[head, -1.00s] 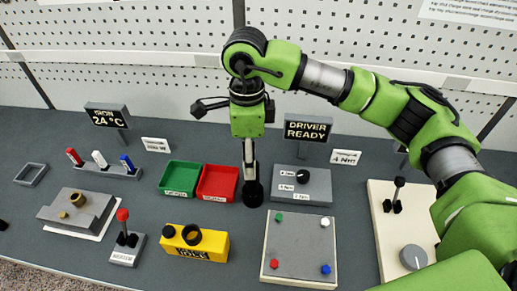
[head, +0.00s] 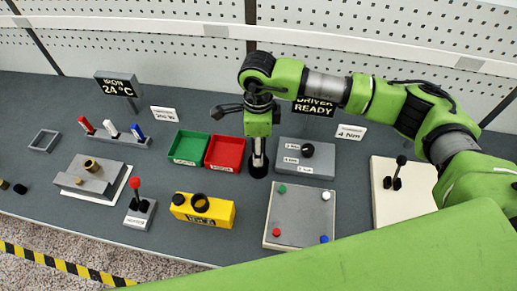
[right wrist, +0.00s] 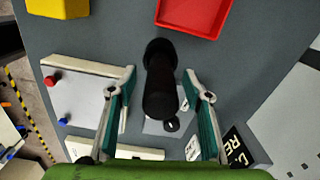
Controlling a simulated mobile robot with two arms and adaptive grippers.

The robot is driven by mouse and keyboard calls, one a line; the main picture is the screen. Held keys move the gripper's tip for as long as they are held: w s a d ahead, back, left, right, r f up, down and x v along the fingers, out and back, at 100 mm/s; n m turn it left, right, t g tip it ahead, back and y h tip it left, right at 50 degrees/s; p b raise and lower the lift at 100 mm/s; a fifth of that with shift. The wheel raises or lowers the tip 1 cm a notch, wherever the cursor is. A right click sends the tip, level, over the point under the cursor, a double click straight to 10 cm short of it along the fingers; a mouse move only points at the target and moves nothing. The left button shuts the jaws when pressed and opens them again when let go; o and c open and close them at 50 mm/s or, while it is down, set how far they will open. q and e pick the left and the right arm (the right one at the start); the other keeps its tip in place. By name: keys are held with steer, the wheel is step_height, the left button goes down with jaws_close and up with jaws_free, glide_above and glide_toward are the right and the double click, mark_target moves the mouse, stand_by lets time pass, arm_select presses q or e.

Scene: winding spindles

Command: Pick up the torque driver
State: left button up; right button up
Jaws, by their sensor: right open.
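The torque driver is a dark upright cylinder. In the right wrist view the driver (right wrist: 160,85) stands between the two fingers of my right gripper (right wrist: 160,105), with visible gaps on both sides. The fingers are apart and not closed on it. In the head view the right gripper (head: 259,142) points down over the black foot of the driver (head: 258,166), behind the work plate. The gripper hides most of the driver there. My left gripper is not in the head view.
A red tray (head: 240,153) and green tray (head: 174,160) sit close left of the driver. A grey box with a knob (head: 325,170) is close right. The grey plate with coloured pegs (head: 300,215) and a yellow block (head: 225,220) lie in front. A perforated wall stands behind.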

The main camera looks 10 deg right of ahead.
step_height(320, 180, down, 3)
steer(key=shift+f+p, duration=0.1)
steer(key=shift+p, duration=0.6)
steer(key=shift+f, duration=0.2)
jaws_close()
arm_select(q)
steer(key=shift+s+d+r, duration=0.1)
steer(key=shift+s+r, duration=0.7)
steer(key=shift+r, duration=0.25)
arm_select(e)
steer(key=shift+w+r, duration=0.1)
